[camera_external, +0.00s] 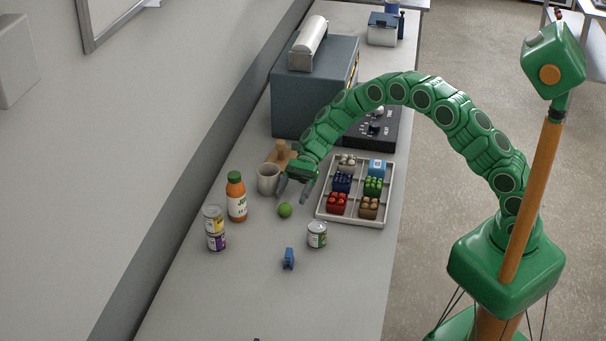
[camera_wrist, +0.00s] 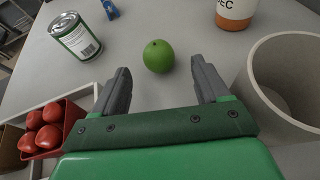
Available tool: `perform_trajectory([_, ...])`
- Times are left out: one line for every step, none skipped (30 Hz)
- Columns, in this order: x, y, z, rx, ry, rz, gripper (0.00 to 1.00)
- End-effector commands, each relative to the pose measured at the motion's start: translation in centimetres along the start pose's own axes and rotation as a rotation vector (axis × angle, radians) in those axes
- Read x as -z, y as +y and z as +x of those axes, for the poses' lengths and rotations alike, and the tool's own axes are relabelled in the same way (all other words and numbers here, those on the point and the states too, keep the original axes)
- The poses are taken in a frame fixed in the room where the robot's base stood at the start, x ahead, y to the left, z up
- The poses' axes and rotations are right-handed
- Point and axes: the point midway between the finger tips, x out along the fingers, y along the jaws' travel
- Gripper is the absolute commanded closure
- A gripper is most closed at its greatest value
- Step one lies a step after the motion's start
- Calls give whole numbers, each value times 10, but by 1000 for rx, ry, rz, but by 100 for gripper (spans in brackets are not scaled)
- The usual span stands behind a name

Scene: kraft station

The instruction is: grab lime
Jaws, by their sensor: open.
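The lime (camera_external: 285,210) is a small green ball on the grey counter, left of the tray. In the wrist view the lime (camera_wrist: 158,56) lies just beyond the fingertips, roughly midway between them. My gripper (camera_external: 293,194) is above the counter, close behind the lime in the external view. In the wrist view my gripper (camera_wrist: 158,80) has its two grey fingers wide apart with nothing between them. The fingers do not appear to touch the lime.
A compartment tray (camera_external: 351,219) is on the right.

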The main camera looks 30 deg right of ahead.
Motion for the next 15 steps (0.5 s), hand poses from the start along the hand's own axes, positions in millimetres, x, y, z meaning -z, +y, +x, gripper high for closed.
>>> perform_trajectory([0,1,6,-2,0,1,25])
perform_trajectory([0,1,9,-2,0,1,25])
perform_trajectory([0,2,15,-3,0,1,25])
perform_trajectory([0,2,20,-4,0,1,25])
perform_trajectory([0,2,24,-5,0,1,25])
perform_trajectory([0,3,30,-5,0,1,25])
perform_trajectory([0,3,33,-5,-1,1,25])
perform_trajectory([0,3,37,-5,-2,1,25])
perform_trajectory([0,3,41,-5,-1,1,25])
perform_trajectory([0,3,43,-5,-1,1,25])
perform_trajectory([0,3,44,-5,-1,1,25])
perform_trajectory([0,3,45,-5,-1,1,25])
perform_trajectory([0,2,46,-4,-1,1,25])
perform_trajectory([0,2,46,-4,-1,1,25])
perform_trajectory([0,2,45,-3,-1,0,25])
